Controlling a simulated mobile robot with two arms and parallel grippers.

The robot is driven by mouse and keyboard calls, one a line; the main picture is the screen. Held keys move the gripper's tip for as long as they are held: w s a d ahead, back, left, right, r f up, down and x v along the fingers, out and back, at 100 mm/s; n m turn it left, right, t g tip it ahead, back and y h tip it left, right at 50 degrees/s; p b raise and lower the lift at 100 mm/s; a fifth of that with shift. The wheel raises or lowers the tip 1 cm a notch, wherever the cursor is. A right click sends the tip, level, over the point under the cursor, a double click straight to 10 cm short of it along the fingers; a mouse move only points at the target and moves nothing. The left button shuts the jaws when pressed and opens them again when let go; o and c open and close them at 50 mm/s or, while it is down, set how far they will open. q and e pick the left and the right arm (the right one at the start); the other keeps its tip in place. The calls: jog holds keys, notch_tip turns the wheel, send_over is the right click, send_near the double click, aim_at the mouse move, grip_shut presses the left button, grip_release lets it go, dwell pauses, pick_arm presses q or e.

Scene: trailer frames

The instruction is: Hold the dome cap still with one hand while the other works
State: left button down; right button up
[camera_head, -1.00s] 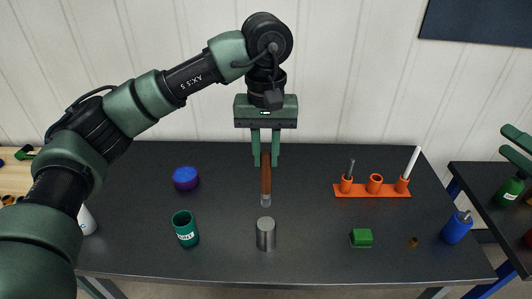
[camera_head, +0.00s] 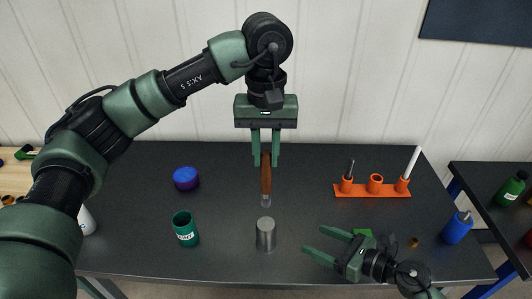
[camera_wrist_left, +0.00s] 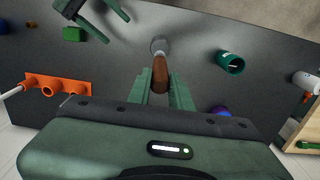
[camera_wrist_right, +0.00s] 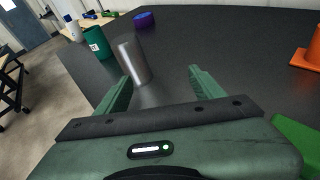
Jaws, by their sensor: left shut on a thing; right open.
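My left gripper (camera_head: 265,162) is shut on the brown handle (camera_head: 266,178) of a tool with a pale tip, held tip down; the left wrist view shows the handle (camera_wrist_left: 161,74) too. A grey metal cylinder (camera_head: 266,236) stands upright on the table, nearer the front than the tool. My right gripper (camera_head: 312,241) is open and empty, low over the table, its fingers pointing left toward the cylinder. In the right wrist view the cylinder (camera_wrist_right: 133,62) is beyond the fingertips, apart from them. A low blue-purple round piece (camera_head: 186,178) lies farther left. I cannot tell which thing is the dome cap.
A green cup (camera_head: 185,230) stands left of the cylinder. An orange holder (camera_head: 373,192) with upright sticks stands at right. A green block (camera_head: 362,232) is partly hidden by my right gripper. A small brown piece (camera_head: 413,242) and blue bottle (camera_head: 458,228) are farther right.

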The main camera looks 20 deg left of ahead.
jog(key=n+g, duration=0.1)
jog(key=n, duration=0.1)
send_near(275, 241)
jog(key=shift+x, duration=1.1)
jog(key=x, duration=0.9)
jog(key=shift+a, duration=0.35)
jog(key=c, duration=0.9)
jog(key=shift+o, duration=0.2)
